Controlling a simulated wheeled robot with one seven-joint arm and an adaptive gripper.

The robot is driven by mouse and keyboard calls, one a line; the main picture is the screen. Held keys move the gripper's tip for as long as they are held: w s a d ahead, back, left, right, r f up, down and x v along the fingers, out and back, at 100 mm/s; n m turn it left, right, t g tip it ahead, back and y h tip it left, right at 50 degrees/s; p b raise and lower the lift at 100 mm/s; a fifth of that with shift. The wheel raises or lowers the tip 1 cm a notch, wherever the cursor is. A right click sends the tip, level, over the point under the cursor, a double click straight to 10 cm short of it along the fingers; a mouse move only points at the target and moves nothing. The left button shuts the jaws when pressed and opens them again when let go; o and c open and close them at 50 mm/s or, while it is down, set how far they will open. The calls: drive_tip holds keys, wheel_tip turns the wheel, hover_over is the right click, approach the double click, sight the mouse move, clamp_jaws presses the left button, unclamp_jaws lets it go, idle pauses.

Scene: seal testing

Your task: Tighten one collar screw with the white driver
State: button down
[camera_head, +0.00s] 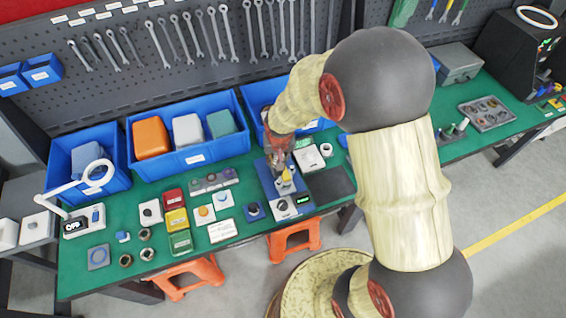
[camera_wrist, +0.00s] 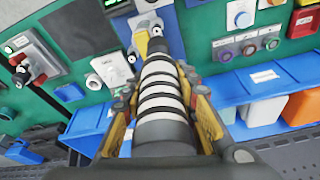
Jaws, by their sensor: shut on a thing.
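My gripper (camera_head: 280,147) is over the blue test fixture (camera_head: 266,184) in the middle of the bench. In the wrist view my gripper (camera_wrist: 162,100) is shut on the white driver (camera_wrist: 161,84), a shaft with white and black bands. The driver points away from the wrist toward a yellow and pale part (camera_wrist: 141,42) on the fixture. The yellow part also shows in the head view (camera_head: 286,187), just below the gripper. The driver's tip and the collar screws are hidden or too small to make out, so I cannot tell whether they touch.
Blue bins (camera_head: 190,160) line the back of the bench, left of my arm. Several coloured blocks and buttons (camera_head: 176,219) lie left of the fixture. A dark pad (camera_head: 331,185) lies to its right. Wrenches hang on the pegboard (camera_head: 150,72) behind.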

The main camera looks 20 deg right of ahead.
drive_tip(key=shift+w+f, duration=0.15)
drive_tip(key=shift+s+f+b, duration=0.2)
drive_tip(key=shift+f+b, duration=0.15)
drive_tip(key=shift+s+b+x, duration=0.2)
drive_tip(key=shift+b+x, duration=0.4)
drive_tip(key=shift+x, duration=0.35)
drive_tip(key=shift+s+b+x, duration=0.2)
drive_tip(key=shift+b+x, duration=0.35)
drive_tip(key=shift+x, duration=0.4)
drive_tip(key=shift+a, duration=0.1)
drive_tip(key=shift+f+b, duration=1.15)
drive_tip(key=shift+f, duration=0.05)
idle(0.6)
drive_tip(key=shift+f+b, duration=0.35)
drive_tip(key=shift+b, duration=0.55)
idle(2.8)
